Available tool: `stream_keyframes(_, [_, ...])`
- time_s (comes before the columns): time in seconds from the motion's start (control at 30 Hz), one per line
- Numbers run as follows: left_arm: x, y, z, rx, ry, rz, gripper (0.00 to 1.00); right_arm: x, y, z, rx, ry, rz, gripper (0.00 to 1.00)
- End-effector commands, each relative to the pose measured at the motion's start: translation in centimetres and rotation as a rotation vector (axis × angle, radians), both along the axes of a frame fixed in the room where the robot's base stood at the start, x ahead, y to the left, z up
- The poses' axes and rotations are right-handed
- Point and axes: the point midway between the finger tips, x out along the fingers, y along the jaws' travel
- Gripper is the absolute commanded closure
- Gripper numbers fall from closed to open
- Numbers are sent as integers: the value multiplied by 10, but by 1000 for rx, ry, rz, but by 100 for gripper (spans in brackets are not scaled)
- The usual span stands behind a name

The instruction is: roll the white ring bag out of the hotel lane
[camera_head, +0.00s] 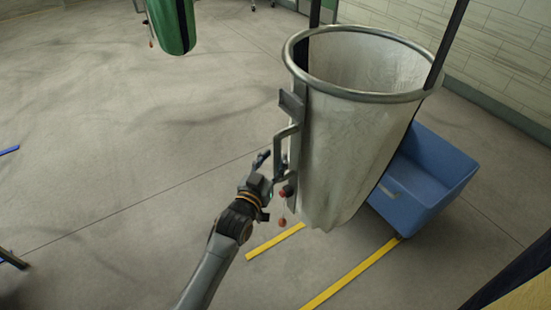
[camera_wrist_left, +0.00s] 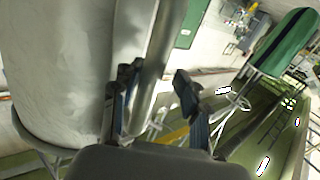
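The white ring bag (camera_head: 350,150) hangs from a metal ring on an upright frame, right of centre in the head view. A grey handle (camera_head: 282,150) stands out from its left side. My left gripper (camera_head: 268,172) is at this handle. In the left wrist view the gripper (camera_wrist_left: 155,88) has its two fingers apart, with a metal bar (camera_wrist_left: 160,60) between them and a gap to the right finger. The bag's pale cloth (camera_wrist_left: 60,70) fills the left of that view. The bag's far side and base are partly hidden. My right gripper is not in view.
A blue bin (camera_head: 425,185) stands close behind the bag on the right. Yellow floor lines (camera_head: 350,275) run below the bag. A green bag (camera_head: 171,25) hangs at the upper left. A tiled wall (camera_head: 500,50) is at the upper right. Open floor (camera_head: 110,130) lies to the left.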

Motion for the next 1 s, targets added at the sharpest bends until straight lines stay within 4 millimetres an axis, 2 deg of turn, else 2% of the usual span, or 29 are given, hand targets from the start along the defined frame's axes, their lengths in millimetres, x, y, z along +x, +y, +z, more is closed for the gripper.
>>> stream_keyframes(0.23, [-1, -2, 3, -4, -5, -3, 58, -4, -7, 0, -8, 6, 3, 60])
stream_keyframes(0.37, [-12, 3, 2, -4, -5, -3, 58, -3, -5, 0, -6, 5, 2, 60])
stream_keyframes(0.8, [-92, 38, 2, -3, -2, -1, 58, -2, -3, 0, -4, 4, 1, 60])
stream_keyframes(1.0, [-110, 46, 2, -3, -3, 0, 58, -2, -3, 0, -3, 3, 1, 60])
